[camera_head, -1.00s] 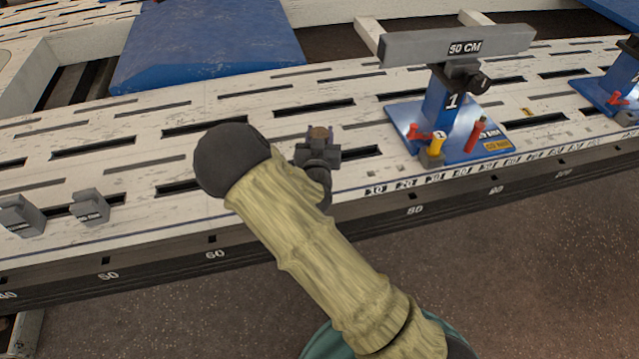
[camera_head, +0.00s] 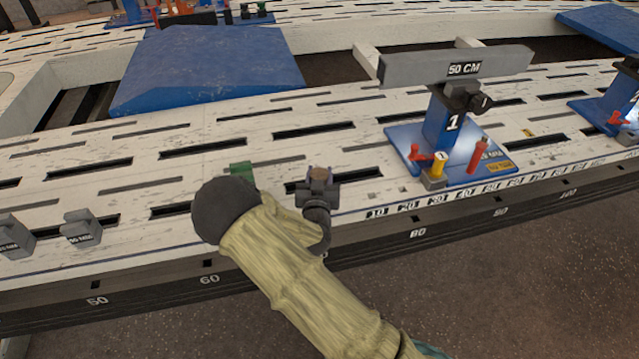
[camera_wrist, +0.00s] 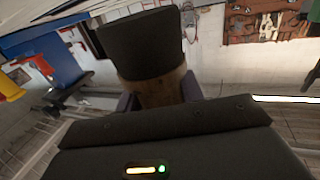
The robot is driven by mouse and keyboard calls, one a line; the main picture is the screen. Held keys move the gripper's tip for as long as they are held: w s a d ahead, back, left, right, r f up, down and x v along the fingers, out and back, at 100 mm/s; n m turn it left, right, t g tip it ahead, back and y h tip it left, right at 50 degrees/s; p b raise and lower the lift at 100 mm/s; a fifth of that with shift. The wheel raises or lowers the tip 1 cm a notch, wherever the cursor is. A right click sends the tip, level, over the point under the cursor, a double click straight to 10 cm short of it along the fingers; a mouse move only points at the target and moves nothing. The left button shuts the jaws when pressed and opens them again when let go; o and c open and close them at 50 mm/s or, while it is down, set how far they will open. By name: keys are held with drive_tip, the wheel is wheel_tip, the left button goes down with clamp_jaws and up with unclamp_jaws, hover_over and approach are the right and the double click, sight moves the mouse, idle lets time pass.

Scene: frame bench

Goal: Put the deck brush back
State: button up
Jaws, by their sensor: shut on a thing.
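My gripper (camera_head: 319,182) is over the front part of the white slotted bench (camera_head: 120,215), seen from above and behind. It is shut on the deck brush (camera_head: 320,173), of which only a small brown top shows in the head view. In the wrist view the deck brush (camera_wrist: 160,92) shows a brown wooden part between the fingers and a dark block at its far end. Its lower part is hidden, and I cannot tell whether it touches the bench.
A blue stand marked 1 (camera_head: 440,120) bears a grey 50 CM bar (camera_head: 455,66), right of my gripper. A green piece (camera_head: 240,172) sits just behind my arm. Grey blocks (camera_head: 80,228) stand at the left. A blue sloped panel (camera_head: 205,70) lies behind.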

drive_tip(key=shift+f+b, duration=0.5)
drive_tip(key=shift+f, duration=0.95)
drive_tip(key=shift+f, duration=0.15)
drive_tip(key=o, duration=1.1)
drive_tip(key=shift+c, duration=0.2)
drive_tip(key=shift+r, duration=0.2)
drive_tip(key=shift+s, duration=0.35)
drive_tip(key=s+p, duration=0.4)
drive_tip(key=s, duration=0.7)
drive_tip(key=shift+s+a, duration=0.2)
